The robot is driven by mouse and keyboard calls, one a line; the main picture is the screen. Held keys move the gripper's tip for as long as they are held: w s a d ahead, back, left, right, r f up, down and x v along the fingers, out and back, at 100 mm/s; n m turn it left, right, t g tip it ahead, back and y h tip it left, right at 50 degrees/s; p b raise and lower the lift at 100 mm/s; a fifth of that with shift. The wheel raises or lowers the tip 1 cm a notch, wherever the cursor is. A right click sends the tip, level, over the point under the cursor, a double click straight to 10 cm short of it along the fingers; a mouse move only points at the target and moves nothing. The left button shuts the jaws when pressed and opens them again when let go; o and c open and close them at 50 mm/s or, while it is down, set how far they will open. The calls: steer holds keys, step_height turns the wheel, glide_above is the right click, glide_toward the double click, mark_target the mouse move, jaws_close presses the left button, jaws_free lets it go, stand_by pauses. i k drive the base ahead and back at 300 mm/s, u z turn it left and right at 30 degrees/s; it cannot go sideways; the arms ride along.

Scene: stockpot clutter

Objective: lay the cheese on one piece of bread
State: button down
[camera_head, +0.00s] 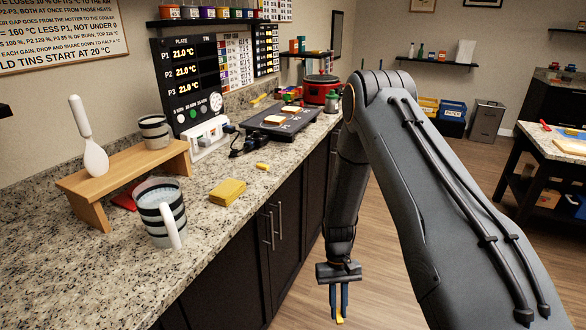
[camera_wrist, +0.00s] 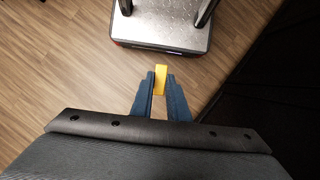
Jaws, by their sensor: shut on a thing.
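My gripper (camera_head: 339,305) hangs low over the floor in front of the dark cabinets, away from the counter top. It is shut on a small yellow-orange piece, which looks like the cheese (camera_head: 340,321); the cheese (camera_wrist: 161,79) also shows between the fingertips (camera_wrist: 160,88) in the wrist view, standing on edge. Two pieces of bread lie far along the counter on a dark flat plate (camera_head: 302,122): a nearer piece (camera_head: 273,120) and a farther piece (camera_head: 289,110). Both are well apart from my gripper.
A yellow block (camera_head: 227,192) and a small yellow piece (camera_head: 262,166) lie on the speckled counter (camera_head: 255,210). A striped mug (camera_head: 163,215) and a wooden stand (camera_head: 120,180) are nearer. A red pot (camera_head: 320,90) stands beyond the bread.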

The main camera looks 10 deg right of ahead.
mark_target(295, 109)
steer(key=z, duration=0.55)
steer(key=i, duration=0.65)
steer(key=z, duration=0.8)
steer(key=i, duration=1.25)
steer(key=u, duration=0.7)
steer(key=i, duration=0.95)
steer(key=u, duration=0.85)
